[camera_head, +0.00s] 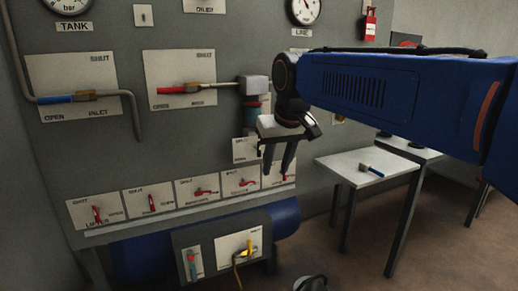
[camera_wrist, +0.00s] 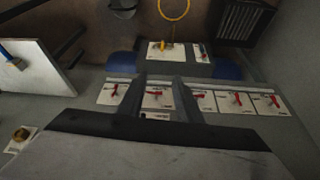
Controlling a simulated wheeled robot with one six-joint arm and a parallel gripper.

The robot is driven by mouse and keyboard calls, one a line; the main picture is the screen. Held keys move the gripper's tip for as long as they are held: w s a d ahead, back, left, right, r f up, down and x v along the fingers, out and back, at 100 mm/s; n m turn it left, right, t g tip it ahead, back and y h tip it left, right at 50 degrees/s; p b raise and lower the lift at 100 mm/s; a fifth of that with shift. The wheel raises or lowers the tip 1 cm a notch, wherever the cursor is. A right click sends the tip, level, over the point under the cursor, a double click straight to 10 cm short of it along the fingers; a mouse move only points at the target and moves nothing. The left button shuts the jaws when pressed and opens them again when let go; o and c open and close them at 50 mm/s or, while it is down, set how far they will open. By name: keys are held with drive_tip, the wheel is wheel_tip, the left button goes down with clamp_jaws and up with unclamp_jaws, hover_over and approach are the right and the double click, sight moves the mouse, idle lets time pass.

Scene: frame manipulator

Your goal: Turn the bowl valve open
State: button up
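I cannot read which valve is labelled bowl. A filter bowl (camera_head: 256,105), a dark blue and red cylinder, hangs under a grey block on the panel. A small white plate (camera_head: 245,150) sits below it, partly hidden by my gripper; a plate edge (camera_wrist: 155,115) shows between the fingers in the wrist view. A row of small red-lever valves (camera_head: 207,190) runs below, also in the wrist view (camera_wrist: 238,98). My gripper (camera_head: 279,168) points down in front of the panel, right of the bowl. Its fingers (camera_wrist: 160,80) are apart, with nothing seen held between them.
Larger valves with a blue lever (camera_head: 56,99) and a red lever (camera_head: 180,89) are at upper left. A lower box has a yellow lever (camera_head: 249,247) before a blue tank (camera_head: 285,218). A side table (camera_head: 350,165) stands right. A brass knob (camera_wrist: 21,135) shows left in the wrist view.

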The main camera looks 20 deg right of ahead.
drive_tip(key=m, duration=0.1)
approach(259, 147)
drive_tip(key=x, duration=1.1)
drive_tip(key=shift+w+d+r, duration=0.15)
drive_tip(key=shift+w, duration=0.05)
clamp_jaws()
